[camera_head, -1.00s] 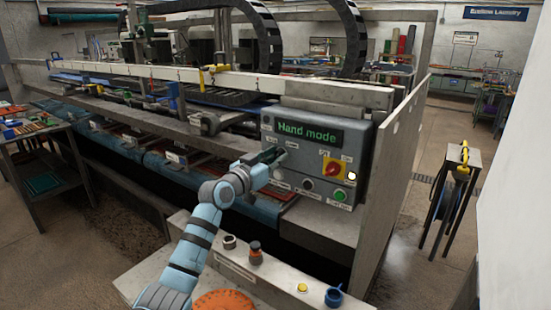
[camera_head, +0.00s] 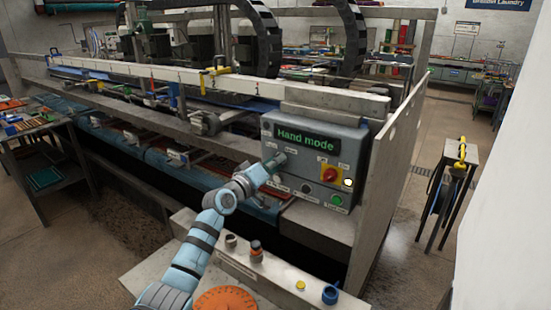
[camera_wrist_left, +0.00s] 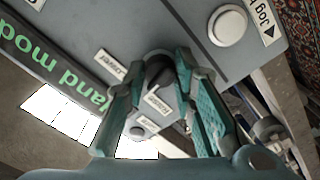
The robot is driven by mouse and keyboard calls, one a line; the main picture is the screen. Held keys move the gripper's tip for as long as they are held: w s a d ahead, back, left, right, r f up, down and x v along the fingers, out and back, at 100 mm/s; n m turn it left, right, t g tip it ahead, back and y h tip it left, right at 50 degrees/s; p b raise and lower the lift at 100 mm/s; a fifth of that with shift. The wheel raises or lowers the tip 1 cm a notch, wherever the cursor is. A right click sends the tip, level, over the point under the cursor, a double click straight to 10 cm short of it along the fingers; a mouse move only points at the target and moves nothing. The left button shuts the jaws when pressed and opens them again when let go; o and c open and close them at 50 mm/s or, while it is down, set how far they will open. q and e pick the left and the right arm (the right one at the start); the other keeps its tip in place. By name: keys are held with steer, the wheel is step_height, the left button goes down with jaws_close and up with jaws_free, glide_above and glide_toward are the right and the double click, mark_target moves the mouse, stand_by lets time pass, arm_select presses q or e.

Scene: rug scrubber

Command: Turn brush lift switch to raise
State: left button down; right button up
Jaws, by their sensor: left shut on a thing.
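The grey control panel (camera_head: 350,143) has a green "Hand mode" display (camera_head: 305,138). My left gripper (camera_head: 277,160) is at the panel's left side, below the display. In the left wrist view the fingers of this gripper (camera_wrist_left: 159,62) are on either side of a dark rotary switch knob (camera_wrist_left: 157,74), shut on it. Small labels lie near the knob; one seems to read "Lower" (camera_wrist_left: 110,69) and one "Raise" (camera_wrist_left: 157,106). The fingers hide part of the knob, and in the head view the gripper covers it. My right gripper is not in view.
A red rotary switch on a yellow plate (camera_head: 331,174) and a green button (camera_head: 337,200) are on the panel's right half. A white round button (camera_wrist_left: 229,25) is close to the fingers.

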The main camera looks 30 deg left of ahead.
arm_select(q)
steer(key=shift+n+p, duration=1.25)
steer(key=shift+n, duration=1.95)
steer(key=c, duration=1.3)
jaws_free()
steer(key=s, duration=0.4)
steer(key=s+a, duration=0.1)
steer(key=s, duration=0.7)
steer(key=shift+a, duration=0.35)
